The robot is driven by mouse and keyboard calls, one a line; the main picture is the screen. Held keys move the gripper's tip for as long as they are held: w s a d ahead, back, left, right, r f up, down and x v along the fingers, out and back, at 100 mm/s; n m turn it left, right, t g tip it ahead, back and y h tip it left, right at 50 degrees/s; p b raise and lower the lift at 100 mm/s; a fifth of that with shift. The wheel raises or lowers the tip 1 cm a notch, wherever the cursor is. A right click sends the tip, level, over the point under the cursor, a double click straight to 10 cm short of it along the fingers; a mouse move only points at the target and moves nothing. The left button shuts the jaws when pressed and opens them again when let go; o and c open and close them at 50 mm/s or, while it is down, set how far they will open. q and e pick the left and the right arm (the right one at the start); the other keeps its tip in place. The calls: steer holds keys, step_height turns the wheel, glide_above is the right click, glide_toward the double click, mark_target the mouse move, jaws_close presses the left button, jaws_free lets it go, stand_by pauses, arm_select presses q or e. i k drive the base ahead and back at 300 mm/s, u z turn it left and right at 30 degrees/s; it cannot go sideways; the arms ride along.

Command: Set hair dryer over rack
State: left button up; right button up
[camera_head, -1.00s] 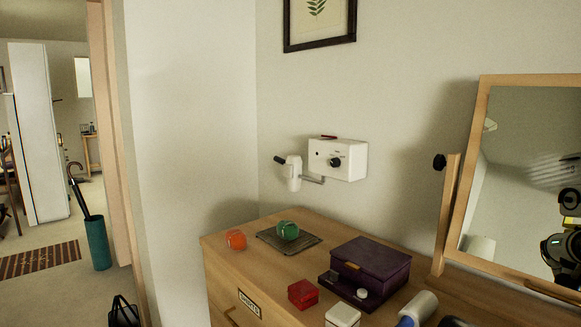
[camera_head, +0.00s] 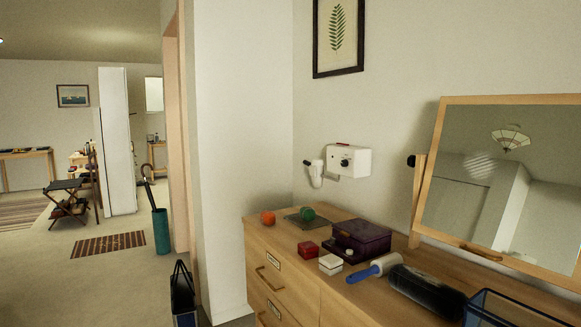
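A white hair dryer (camera_head: 317,174) with a dark tip hangs on the wall at a bracket beside a white wall box (camera_head: 348,161) with a dark knob, above the back of the dresser. Whether it rests on or is fixed to the bracket is too small to tell. A folding rack with a dark top and crossed wooden legs (camera_head: 70,188) stands on the floor far off at the left; I cannot tell whether it is the task's rack. Neither of my grippers is in view.
The wooden dresser (camera_head: 288,262) carries an orange ball (camera_head: 268,217), a green ball (camera_head: 307,213), small boxes, a purple box (camera_head: 361,237), a lint roller (camera_head: 375,268) and a dark basket (camera_head: 508,311). A dark bag (camera_head: 184,298) and teal umbrella stand (camera_head: 161,231) stand on the floor.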

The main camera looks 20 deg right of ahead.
mark_target(317, 168)
steer(key=u, duration=0.75)
steer(key=i, duration=1.7)
steer(key=z, duration=0.75)
